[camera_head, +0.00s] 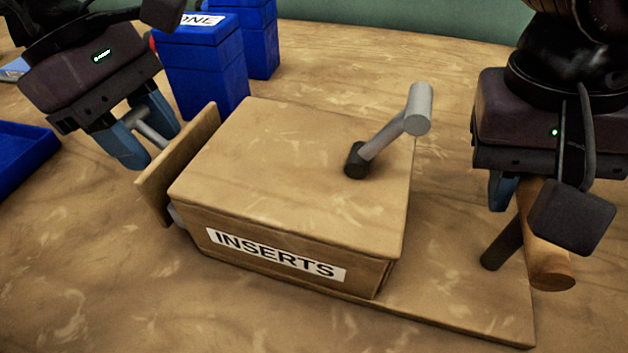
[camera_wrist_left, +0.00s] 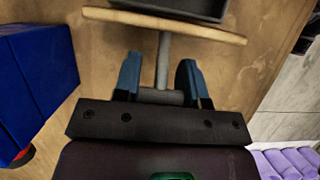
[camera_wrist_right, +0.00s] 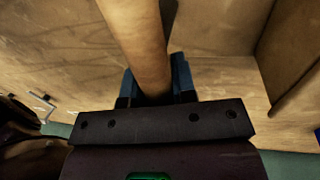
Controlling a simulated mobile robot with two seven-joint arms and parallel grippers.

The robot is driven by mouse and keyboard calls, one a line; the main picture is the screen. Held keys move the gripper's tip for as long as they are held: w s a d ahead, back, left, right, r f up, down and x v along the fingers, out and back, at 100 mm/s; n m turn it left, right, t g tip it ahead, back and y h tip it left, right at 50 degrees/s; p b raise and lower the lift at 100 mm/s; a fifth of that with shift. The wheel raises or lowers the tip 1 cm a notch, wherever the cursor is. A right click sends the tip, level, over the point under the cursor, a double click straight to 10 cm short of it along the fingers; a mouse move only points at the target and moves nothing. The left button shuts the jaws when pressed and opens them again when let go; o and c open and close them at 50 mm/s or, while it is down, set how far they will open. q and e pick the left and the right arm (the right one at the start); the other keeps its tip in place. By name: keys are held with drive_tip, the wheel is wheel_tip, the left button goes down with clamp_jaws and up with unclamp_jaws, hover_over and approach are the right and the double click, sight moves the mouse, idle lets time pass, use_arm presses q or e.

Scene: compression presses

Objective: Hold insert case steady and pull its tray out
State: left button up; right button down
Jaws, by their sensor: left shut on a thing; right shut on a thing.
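The wooden insert case (camera_head: 300,180) with its "INSERTS" label sits in the middle of the table on a flat wooden base (camera_head: 480,312). The tray's front panel (camera_head: 180,165) stands at the case's left end, with a gap between panel and case. My left gripper (camera_head: 140,138) is shut on the grey tray handle (camera_head: 150,128); the handle also shows in the left wrist view (camera_wrist_left: 164,60). My right gripper (camera_head: 515,200) is shut on the wooden post handle (camera_head: 545,245) at the base's right end; it fills the jaws in the right wrist view (camera_wrist_right: 140,45). The tray's inside is mostly hidden.
A grey lever (camera_head: 390,130) rises from the case top. Blue boxes (camera_head: 200,65) stand behind the case at the left, close to my left gripper. A blue bin (camera_head: 22,160) lies at the left edge. The table in front is clear.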

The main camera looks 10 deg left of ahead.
use_arm(q)
drive_tip(key=shift+w+a, duration=0.2)
drive_tip(key=shift+a, duration=2.3)
drive_tip(key=shift+w+a, duration=0.15)
drive_tip(key=shift+a, duration=2.35)
drive_tip(key=o, duration=1.1)
drive_tip(key=v, duration=1.2)
use_arm(e)
drive_tip(key=c, duration=0.8)
unclamp_jaws()
drive_tip(key=shift+c, duration=0.2)
drive_tip(key=shift+r, duration=0.1)
